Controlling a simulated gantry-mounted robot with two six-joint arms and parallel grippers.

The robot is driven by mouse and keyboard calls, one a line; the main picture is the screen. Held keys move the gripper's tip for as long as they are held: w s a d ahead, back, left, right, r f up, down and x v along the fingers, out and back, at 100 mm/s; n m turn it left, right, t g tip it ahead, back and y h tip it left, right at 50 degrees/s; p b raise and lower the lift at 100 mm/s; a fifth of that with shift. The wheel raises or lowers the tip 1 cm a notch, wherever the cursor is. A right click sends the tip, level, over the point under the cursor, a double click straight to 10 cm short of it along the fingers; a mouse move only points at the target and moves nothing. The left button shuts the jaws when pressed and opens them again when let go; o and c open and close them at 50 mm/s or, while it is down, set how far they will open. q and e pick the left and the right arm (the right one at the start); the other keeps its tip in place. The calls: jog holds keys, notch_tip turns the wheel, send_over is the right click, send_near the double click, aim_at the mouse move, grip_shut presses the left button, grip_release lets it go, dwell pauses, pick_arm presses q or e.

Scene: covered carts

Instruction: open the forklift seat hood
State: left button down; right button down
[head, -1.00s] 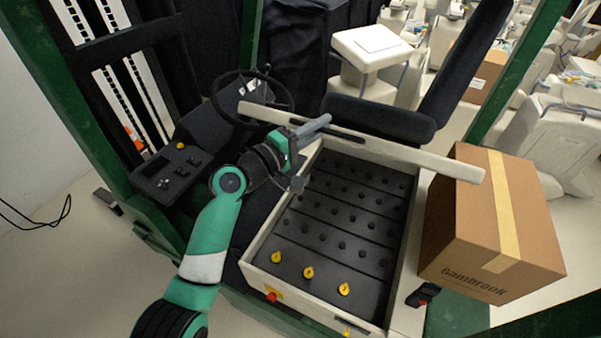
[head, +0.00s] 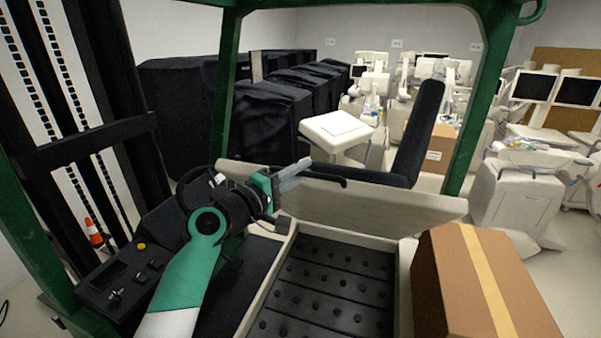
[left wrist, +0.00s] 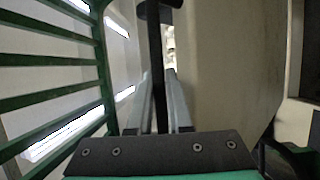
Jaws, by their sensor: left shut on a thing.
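The seat hood (head: 385,205) is a beige panel standing raised behind the open battery compartment (head: 320,285). The black seat cushion (head: 365,174) and backrest (head: 418,125) are on its far side. My left gripper (head: 300,169) is at the hood's upper edge, left of its middle. In the left wrist view its fingers (left wrist: 162,95) are shut on a black bar-like handle (left wrist: 156,70), with the beige hood face close on the right. The handle's end (head: 334,180) shows past the fingertips in the head view. My right gripper is not in view.
A brown carton (head: 445,275) stands right of the compartment. Green posts (head: 485,95) frame the cab, with the steering wheel (head: 185,190) and control console (head: 125,280) at left. Covered carts (head: 260,115) and white medical machines stand behind.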

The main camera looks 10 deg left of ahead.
pick_arm(q)
jog(key=c, duration=0.8)
grip_release()
jog(key=shift+r, duration=0.3)
jog(key=shift+c, duration=0.2)
jog(key=shift+s+f, duration=0.1)
jog(key=shift+f, duration=0.1)
jog(key=shift+s+a+f, duration=0.1)
jog(key=shift+s+a, duration=0.2)
jog(key=shift+s, duration=0.1)
jog(key=p+v, duration=0.4)
jog(key=v, duration=0.6)
jog(key=shift+s+r+p, duration=0.25)
jog(key=shift+p, duration=0.15)
jog(key=shift+a, duration=0.1)
